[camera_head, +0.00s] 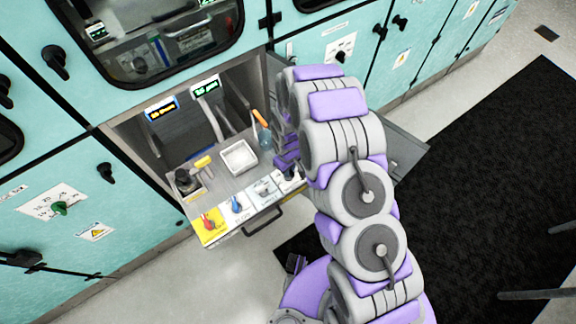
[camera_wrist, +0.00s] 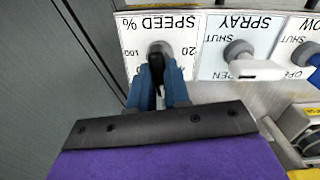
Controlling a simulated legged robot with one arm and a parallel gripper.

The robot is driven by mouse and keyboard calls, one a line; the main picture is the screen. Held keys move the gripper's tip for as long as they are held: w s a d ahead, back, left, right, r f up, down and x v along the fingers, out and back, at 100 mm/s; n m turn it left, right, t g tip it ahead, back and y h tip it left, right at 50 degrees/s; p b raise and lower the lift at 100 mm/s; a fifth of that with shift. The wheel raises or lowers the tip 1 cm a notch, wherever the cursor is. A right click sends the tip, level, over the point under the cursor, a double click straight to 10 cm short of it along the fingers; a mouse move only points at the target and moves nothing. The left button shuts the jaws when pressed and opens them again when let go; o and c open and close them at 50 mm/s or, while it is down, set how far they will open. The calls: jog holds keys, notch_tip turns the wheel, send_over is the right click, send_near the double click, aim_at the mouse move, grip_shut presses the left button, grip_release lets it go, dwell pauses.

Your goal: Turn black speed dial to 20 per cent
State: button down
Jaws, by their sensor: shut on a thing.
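The black speed dial (camera_wrist: 156,62) sits on a grey round base on the white "SPEED %" plate (camera_wrist: 130,42), which reads upside down in the wrist view. The marks 20 and 100 show on either side of the dial. My gripper (camera_wrist: 160,80) has its blue fingers shut on the dial, one on each side. The dial's exact pointing is hard to read. In the head view my gripper (camera_head: 287,158) is at the right end of the drawer's front panel, and my arm mostly hides the dial.
Beside the speed plate are the spray valve (camera_wrist: 240,55) and another valve plate. The open drawer holds a white tray (camera_head: 239,156), a bottle with an orange top (camera_head: 262,130) and a black-based item (camera_head: 187,180). Its handle (camera_head: 262,222) sticks out. Teal cabinets stand around it.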

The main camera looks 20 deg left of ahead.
jog(key=n, duration=0.4)
jog(key=shift+n, duration=0.4)
jog(key=n, duration=0.3)
jog(key=shift+n, duration=0.3)
jog(key=n, duration=0.4)
jog(key=shift+b, duration=0.35)
jog(key=shift+n, duration=1.8)
jog(key=shift+b, duration=0.3)
jog(key=c, duration=1.1)
grip_release()
jog(key=shift+r, duration=0.1)
